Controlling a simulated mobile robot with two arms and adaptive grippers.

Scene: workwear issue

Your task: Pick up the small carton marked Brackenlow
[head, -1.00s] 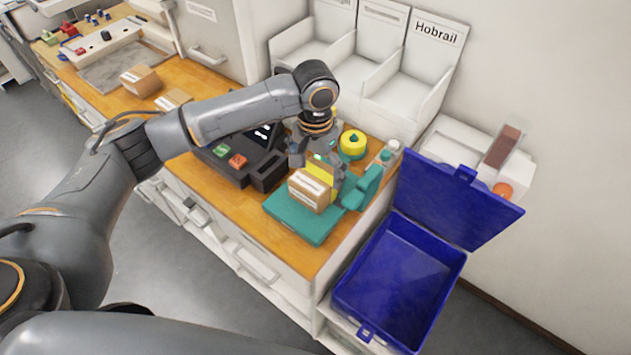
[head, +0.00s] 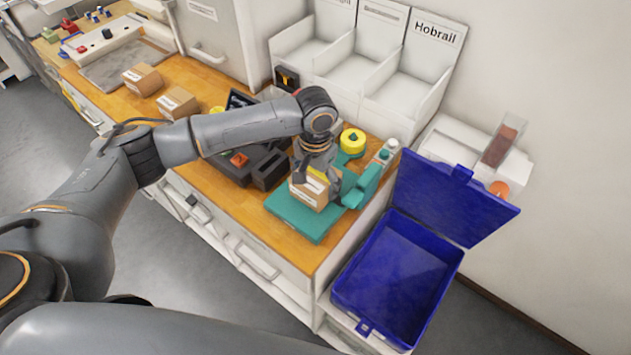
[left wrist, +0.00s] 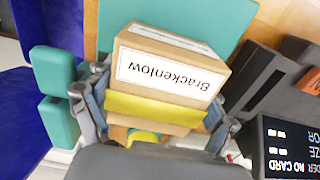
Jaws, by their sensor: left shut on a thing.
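The small carton marked Brackenlow (head: 307,196) is a brown box on a teal platform (head: 288,222) near the counter's end. In the left wrist view its white label (left wrist: 168,72) reads Brackenlow, upside down, and a yellow band shows beside the label. My left gripper (head: 320,182) is over the carton from above and shut on it. In the left wrist view the fingers (left wrist: 155,112) are on its two sides. The carton appears to rest on the platform; any gap under it is hidden. My right gripper is not in view.
A blue open-lidded bin (head: 398,275) stands right of the counter. A dark card terminal (head: 245,165) is left of the carton. A yellow round object (head: 353,141) and small bottles (head: 388,151) are behind. Two other cartons (head: 177,103) lie farther left. White bins (head: 410,75) line the wall.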

